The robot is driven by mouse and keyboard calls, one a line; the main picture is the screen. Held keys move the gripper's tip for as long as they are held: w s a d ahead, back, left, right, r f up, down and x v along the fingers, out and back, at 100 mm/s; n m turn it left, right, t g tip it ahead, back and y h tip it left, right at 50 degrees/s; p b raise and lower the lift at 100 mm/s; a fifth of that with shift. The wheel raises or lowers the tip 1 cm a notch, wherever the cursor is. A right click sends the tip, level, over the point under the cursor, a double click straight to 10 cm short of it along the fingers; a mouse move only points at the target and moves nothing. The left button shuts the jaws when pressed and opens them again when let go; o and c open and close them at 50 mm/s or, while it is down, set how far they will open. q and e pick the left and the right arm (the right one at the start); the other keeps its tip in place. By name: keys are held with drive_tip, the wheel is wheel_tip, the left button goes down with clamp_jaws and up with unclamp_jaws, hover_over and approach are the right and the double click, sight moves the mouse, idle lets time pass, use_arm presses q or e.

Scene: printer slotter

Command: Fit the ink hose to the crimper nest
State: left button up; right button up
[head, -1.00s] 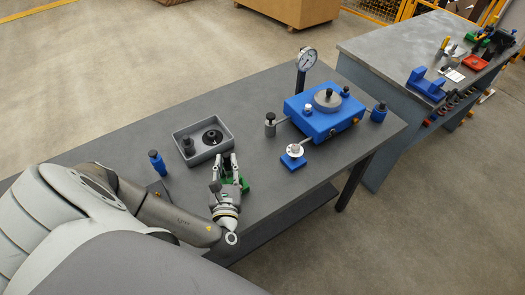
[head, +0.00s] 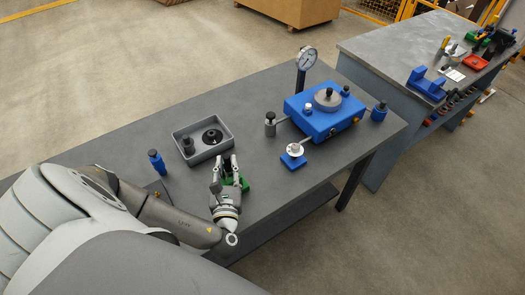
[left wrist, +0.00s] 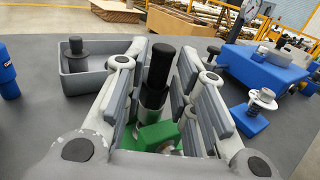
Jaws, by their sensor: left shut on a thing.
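My left gripper (head: 230,166) is low over the near part of the dark table. It is shut on an upright black-topped cylinder (left wrist: 158,68) with a grey lower part, which shows between the finger pads in the left wrist view. A green block (head: 243,183) is right at the fingers; in the left wrist view the green block (left wrist: 155,136) is directly below the cylinder, and the contact between them is hidden. No label tells which part is the ink hose or the crimper nest. A small blue block with a round silver top (head: 293,155) stands to the right.
A grey tray (head: 176,136) holding black parts lies just beyond the gripper. A blue bottle-like part (head: 157,162) stands to the left. A large blue fixture (head: 318,122), a dial gauge (head: 307,58) and a blue post (head: 379,112) are farther right. The table's far-left stretch is bare.

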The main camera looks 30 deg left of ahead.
use_arm(q)
drive_tip(key=shift+f+b, duration=0.35)
drive_tip(key=shift+f, duration=0.55)
idle(0.7)
drive_tip(key=o, duration=1.1)
drive_tip(key=shift+c, duration=0.2)
drive_tip(key=v, duration=1.2)
